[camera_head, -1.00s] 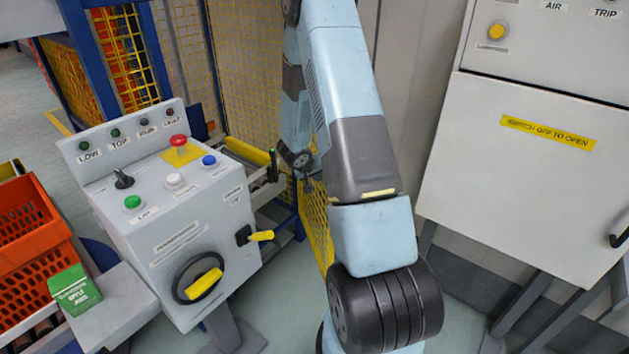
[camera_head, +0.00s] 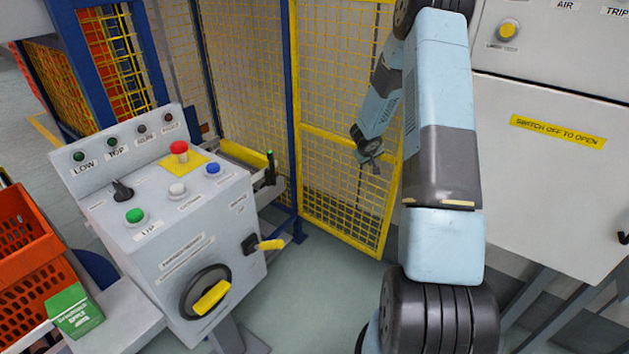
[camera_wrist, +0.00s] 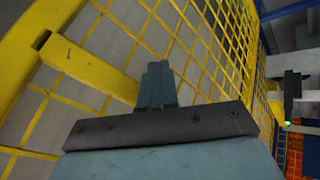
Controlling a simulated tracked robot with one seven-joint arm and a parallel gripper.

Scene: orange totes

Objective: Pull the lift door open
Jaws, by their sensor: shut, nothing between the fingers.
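The lift door (camera_head: 345,240) is a yellow-framed mesh panel beside a blue post (camera_head: 294,120) in the head view. It stands swung out at an angle from the post, with floor showing in front of it. My gripper (camera_head: 374,164) is in front of the mesh near the door's right edge, shut and empty. In the wrist view my shut fingers (camera_wrist: 157,85) point at the yellow mesh (camera_wrist: 200,40), with a yellow frame bar (camera_wrist: 85,65) to their left. Whether the fingers touch the door I cannot tell.
A grey control console (camera_head: 190,240) with buttons and a yellow-handled switch stands at left. An orange crate (camera_head: 28,250) and a green carton (camera_head: 75,310) are beside it. A grey cabinet (camera_head: 550,180) stands at right. Floor between console and door is clear.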

